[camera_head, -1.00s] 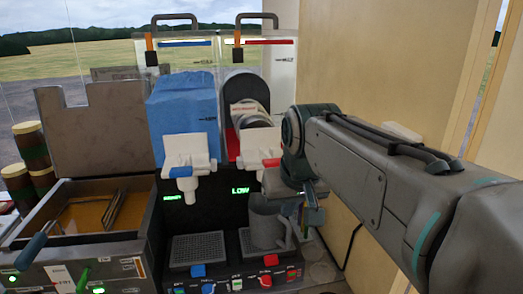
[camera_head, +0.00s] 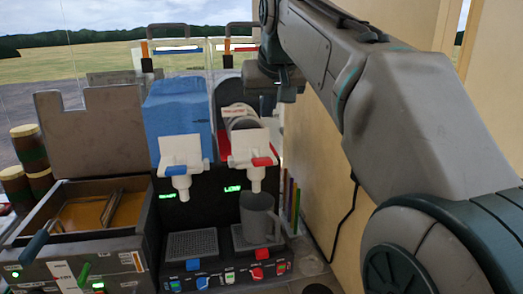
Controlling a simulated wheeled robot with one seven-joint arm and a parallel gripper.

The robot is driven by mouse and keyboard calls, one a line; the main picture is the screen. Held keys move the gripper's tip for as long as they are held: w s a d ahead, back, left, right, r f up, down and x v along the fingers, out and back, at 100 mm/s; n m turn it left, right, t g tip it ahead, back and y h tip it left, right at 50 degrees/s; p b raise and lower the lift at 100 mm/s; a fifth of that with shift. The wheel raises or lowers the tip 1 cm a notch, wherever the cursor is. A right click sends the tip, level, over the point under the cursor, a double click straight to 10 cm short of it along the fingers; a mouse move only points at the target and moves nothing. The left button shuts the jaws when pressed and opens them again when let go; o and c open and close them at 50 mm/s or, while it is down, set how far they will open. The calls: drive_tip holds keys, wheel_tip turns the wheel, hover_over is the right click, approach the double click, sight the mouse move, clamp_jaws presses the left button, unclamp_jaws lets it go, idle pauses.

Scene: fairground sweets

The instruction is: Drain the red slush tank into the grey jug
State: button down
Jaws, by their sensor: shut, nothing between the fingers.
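The red slush tank (camera_head: 222,146) is the right-hand one of two clear tanks, with a little red low inside. Its white tap (camera_head: 245,146) has a red handle (camera_head: 262,162) and a spout pointing down. The grey jug (camera_head: 257,218) stands upright on the right drip tray, directly under that spout. I see no stream between them, and the jug's contents are hidden. My gripper (camera_head: 286,94) is shut and empty, in front of the right tank's right side and above the tap, pointing down. My arm hides part of that tank.
The blue slush tank (camera_head: 178,120) stands to the left, over an empty drip tray (camera_head: 192,244). A green "LOW" display (camera_head: 232,188) glows below the red tank. A fryer (camera_head: 95,215) is at left. Coloured straws (camera_head: 290,200) stand right of the jug, near a beige wall (camera_head: 335,165).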

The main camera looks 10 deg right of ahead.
drive_tip(key=shift+d, duration=0.1)
drive_tip(key=p, duration=0.1)
hover_over(261, 158)
drive_tip(key=s, duration=0.2)
wheel_tip(261, 158, down, 8)
drive_tip(key=shift+f, duration=0.1)
drive_tip(key=f, duration=0.2)
drive_tip(key=shift+s+f, duration=0.3)
drive_tip(key=shift+f, duration=0.7)
